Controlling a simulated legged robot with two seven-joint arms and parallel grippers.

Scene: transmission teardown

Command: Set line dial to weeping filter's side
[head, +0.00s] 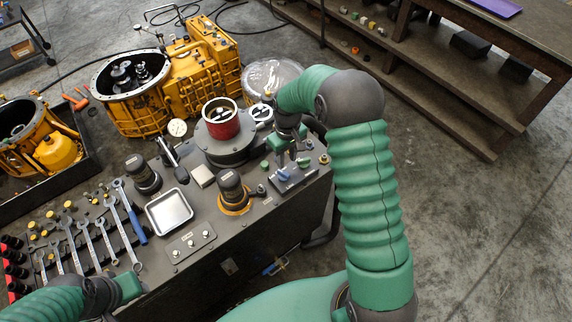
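A grey plate (293,177) with small blue handles lies at the right end of the dark bench; I take it for the line dial's plate, but its pointer is too small to read. My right gripper (287,158) is just above it, pointing down, its fingers apart with nothing seen between them. Whether it touches a handle is unclear. One dark filter canister (231,186) has an amber ring round its base. A second dark canister (142,174) stands to its left without such a ring. My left gripper (127,288) is at the lower left, its fingertips not clear.
A metal tray (169,212) and several wrenches (104,240) lie on the left of the bench. A yellow transmission housing (205,65) is behind.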

